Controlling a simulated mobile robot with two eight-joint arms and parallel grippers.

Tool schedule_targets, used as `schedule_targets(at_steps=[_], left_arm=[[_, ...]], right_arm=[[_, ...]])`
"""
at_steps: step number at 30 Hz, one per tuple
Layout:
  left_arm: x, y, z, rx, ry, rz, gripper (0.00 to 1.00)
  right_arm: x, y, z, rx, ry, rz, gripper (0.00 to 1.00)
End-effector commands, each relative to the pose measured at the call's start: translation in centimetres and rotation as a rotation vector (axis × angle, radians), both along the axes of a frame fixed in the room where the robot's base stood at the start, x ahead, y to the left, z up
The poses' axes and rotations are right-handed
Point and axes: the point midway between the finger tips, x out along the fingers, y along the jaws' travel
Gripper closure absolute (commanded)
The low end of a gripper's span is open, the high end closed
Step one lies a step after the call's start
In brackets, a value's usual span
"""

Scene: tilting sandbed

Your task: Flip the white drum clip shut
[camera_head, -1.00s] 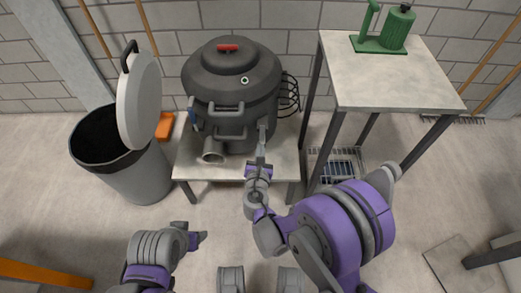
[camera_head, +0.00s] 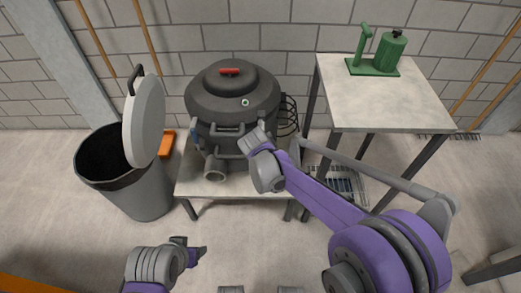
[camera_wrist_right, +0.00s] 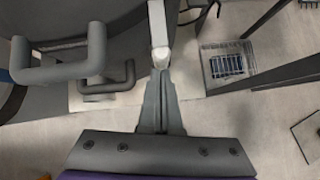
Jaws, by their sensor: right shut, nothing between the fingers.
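The dark drum (camera_head: 225,112) stands on a low table, with a round lid on top. In the right wrist view the white clip (camera_wrist_right: 158,28) hangs as a narrow upright strip at the drum's right side. My right gripper (camera_wrist_right: 160,75) is shut and empty, with its fingertips just below the clip's lower end; I cannot tell whether they touch it. In the head view my right wrist is at the drum's front right and hides its own fingertips. My left gripper (camera_head: 201,254) is low at the front, away from the drum; its jaw opening is unclear.
Grey bar handles (camera_wrist_right: 95,60) stick out of the drum beside my right gripper. A bin (camera_head: 130,190) with a raised lid stands left. A tall table (camera_head: 385,105) with a green device (camera_head: 385,55) stands right. A wire basket (camera_head: 345,185) lies on the floor.

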Motion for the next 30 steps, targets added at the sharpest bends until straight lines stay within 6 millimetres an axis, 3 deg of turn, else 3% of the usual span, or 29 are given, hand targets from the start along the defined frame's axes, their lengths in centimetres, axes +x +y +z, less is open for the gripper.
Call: schedule_targets(at_steps=[12, 30], left_arm=[[0.0, 0.0, 0.0, 0.0, 0.0, 0.0, 0.38], [0.0, 0.0, -0.1, 0.0, 0.0, 0.0, 0.38]], right_arm=[[1.9, 0.0, 0.7, -0.001, -0.008, 0.001, 1.0], [2.3, -0.1, 0.7, -0.001, -0.01, 0.001, 1.0]])
